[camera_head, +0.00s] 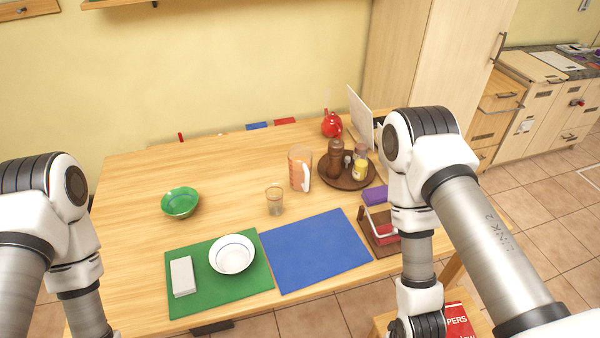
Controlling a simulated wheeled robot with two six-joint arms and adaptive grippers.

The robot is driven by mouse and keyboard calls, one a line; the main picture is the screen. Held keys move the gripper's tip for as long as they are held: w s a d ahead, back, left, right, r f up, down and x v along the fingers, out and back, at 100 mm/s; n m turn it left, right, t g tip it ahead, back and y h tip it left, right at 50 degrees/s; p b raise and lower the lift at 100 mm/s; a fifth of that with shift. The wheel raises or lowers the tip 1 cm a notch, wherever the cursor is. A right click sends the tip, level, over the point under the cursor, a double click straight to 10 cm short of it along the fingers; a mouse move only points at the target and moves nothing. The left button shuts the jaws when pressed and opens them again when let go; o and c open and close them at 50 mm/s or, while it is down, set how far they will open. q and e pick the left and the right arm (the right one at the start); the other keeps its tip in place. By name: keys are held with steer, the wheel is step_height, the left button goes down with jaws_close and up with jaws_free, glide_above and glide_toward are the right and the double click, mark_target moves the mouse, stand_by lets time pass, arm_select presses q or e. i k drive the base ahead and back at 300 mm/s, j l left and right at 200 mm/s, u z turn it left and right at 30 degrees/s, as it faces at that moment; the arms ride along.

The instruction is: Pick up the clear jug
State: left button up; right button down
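The clear jug (299,169) stands upright on the wooden table, right of the middle, with orange showing on its wall and a white handle at its lower right side. It stands behind the blue mat and left of the round brown tray. No gripper touches it. My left arm comes in at the left edge, and its gripper is outside the picture. My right arm comes in from the right and hangs down past the table's front right edge. Its gripper is also outside the picture, below the bottom edge.
A small clear glass (274,201) stands just in front-left of the jug. The brown tray (346,184) holds a pepper mill and jars. A green bowl (180,202), green mat (215,297) with a white bowl (232,254) and white block (182,276), and blue mat (315,250) lie nearby.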

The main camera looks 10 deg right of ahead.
mark_target(299, 156)
steer(key=i+l, duration=0.15)
steer(key=i, duration=0.3)
steer(key=i+l+u, duration=0.1)
steer(key=i, duration=0.4)
